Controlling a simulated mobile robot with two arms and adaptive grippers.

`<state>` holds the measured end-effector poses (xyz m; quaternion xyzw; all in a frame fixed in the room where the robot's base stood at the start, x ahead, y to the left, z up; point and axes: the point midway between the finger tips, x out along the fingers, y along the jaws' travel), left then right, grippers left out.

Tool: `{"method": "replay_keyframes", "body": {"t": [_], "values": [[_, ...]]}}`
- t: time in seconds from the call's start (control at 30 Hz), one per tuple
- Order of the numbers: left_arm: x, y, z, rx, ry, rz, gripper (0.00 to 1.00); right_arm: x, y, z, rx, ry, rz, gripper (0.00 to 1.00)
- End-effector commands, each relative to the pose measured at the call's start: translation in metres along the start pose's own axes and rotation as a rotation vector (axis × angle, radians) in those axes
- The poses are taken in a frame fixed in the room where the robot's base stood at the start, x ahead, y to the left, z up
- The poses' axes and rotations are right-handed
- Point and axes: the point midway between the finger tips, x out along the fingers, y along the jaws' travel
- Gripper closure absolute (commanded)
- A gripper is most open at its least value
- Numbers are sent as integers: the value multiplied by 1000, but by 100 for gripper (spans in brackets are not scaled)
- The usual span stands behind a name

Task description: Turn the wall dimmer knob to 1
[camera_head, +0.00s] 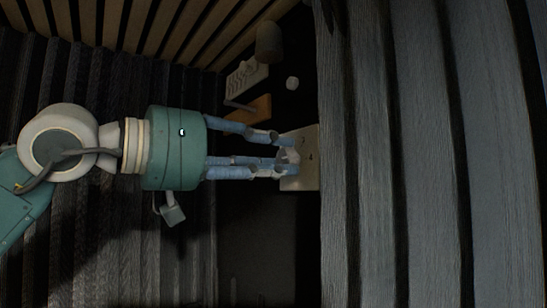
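A pale wall plate (312,172) is fixed to the dark wall near the middle of the head view. A small greyish round piece, seemingly the dimmer knob (289,156), shows at the plate's left side, partly hidden by the fingers. My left gripper (286,156) reaches in from the left with its blue fingers parted, one above and two below the knob. The fingertips are at the plate; I cannot tell whether they touch the knob. The knob's marks and setting are too small to read. My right gripper is not in view.
Grey ribbed panelling (430,150) fills the right side, close to the plate. Dark open space lies below the plate.

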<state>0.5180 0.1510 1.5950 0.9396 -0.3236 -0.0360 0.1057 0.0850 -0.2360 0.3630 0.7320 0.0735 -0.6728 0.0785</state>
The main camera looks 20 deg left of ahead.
Motion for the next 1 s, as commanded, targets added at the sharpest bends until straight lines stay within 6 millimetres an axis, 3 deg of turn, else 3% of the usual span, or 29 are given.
{"method": "replay_keyframes", "body": {"t": [0.47, 1.0], "values": [[0, -1, 2, -69, -2, -1, 99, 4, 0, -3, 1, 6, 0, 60], [1, -1, 2, -520, -4, -1, 99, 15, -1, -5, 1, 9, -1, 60]]}}
